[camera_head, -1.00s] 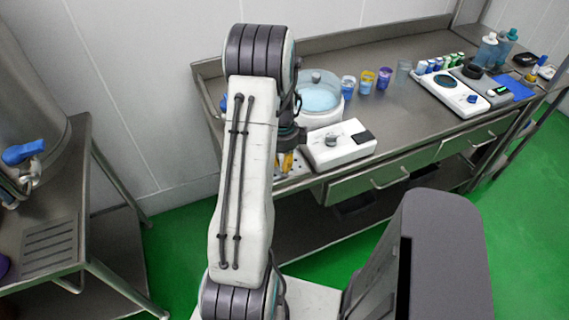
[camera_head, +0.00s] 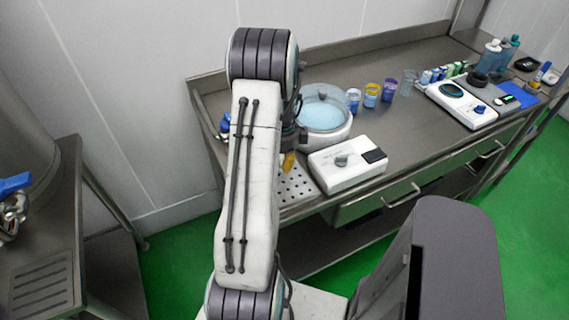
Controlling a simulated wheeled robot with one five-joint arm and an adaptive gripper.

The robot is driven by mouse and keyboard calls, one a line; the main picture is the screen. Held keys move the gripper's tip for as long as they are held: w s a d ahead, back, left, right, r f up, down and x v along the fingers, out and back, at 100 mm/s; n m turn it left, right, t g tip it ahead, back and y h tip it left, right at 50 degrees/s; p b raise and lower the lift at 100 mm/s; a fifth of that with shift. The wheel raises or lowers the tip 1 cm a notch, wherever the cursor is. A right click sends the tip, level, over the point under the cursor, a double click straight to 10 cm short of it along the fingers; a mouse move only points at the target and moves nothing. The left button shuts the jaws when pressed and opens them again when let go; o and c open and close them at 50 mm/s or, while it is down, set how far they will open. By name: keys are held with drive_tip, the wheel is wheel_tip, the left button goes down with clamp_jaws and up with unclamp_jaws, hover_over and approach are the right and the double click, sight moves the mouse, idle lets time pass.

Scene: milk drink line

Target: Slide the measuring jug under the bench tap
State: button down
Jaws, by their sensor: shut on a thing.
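My gripper (camera_head: 288,162) is mostly hidden behind my forearm. One yellow finger shows low over the perforated drain plate (camera_head: 297,188) at the bench's left end. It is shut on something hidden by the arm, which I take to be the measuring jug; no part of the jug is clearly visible. A small blue part (camera_head: 225,122), probably the bench tap's handle, shows just left of my arm at the bench's left end. The rest of the tap is hidden, so I cannot tell how the jug lies under it.
A white box with a knob (camera_head: 347,166) and a round lidded bath (camera_head: 324,112) stand close right of my gripper. Several cups (camera_head: 370,95) and a white scale-like device (camera_head: 468,106) stand farther right. A side table (camera_head: 45,235) is at left.

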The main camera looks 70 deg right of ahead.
drive_tip(key=shift+d, duration=0.1)
drive_tip(key=c, duration=1.2)
unclamp_jaws()
drive_tip(key=shift+r, duration=0.1)
wheel_tip(320, 180, up, 12)
drive_tip(key=shift+f, duration=0.1)
idle(0.7)
